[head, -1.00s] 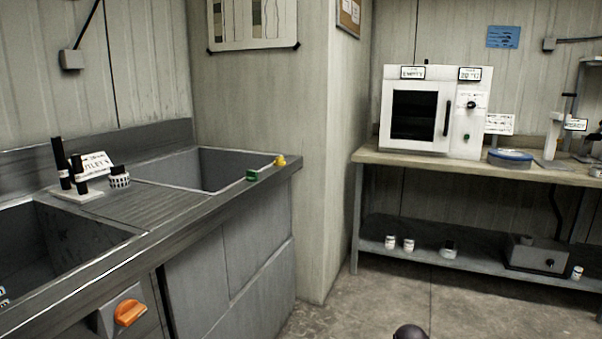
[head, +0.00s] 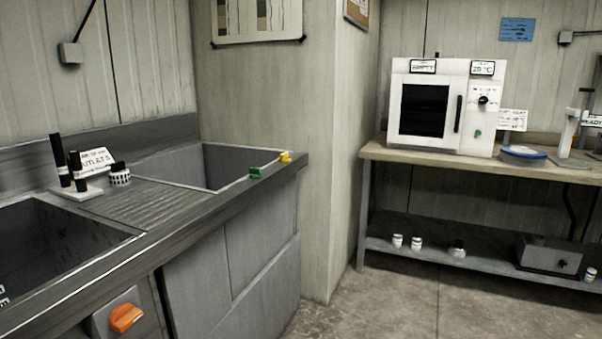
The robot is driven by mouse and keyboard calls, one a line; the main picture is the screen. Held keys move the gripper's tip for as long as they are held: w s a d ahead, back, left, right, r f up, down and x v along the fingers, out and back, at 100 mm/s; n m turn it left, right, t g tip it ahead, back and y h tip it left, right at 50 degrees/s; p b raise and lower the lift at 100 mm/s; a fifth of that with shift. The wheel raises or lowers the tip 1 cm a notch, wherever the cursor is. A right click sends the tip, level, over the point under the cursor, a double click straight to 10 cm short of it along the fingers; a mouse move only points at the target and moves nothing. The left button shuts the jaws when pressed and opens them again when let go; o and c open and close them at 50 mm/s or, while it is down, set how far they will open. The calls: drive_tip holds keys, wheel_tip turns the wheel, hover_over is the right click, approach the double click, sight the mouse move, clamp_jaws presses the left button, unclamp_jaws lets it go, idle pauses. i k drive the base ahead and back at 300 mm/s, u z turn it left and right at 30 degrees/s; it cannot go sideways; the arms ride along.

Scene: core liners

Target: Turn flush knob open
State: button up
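An orange knob (head: 126,317) sits on a grey square plate on the front face of the sink unit (head: 247,251), at the lower left of the head view. It looks like the flush knob, but I see no readable label on it. Its grip is tilted, with the right end higher. My gripper is not in view.
The sink unit has two basins with a ribbed drainboard (head: 150,207) between them. Black posts and a sign (head: 96,161) stand behind. Green (head: 256,172) and yellow (head: 286,157) items sit on the right rim. A bench (head: 455,158) bears a white oven (head: 445,107). Floor (head: 400,300) between is clear.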

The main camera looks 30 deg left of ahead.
sight(255, 172)
drive_tip(key=u, duration=0.8)
drive_tip(key=i, duration=0.6)
drive_tip(key=u, duration=0.8)
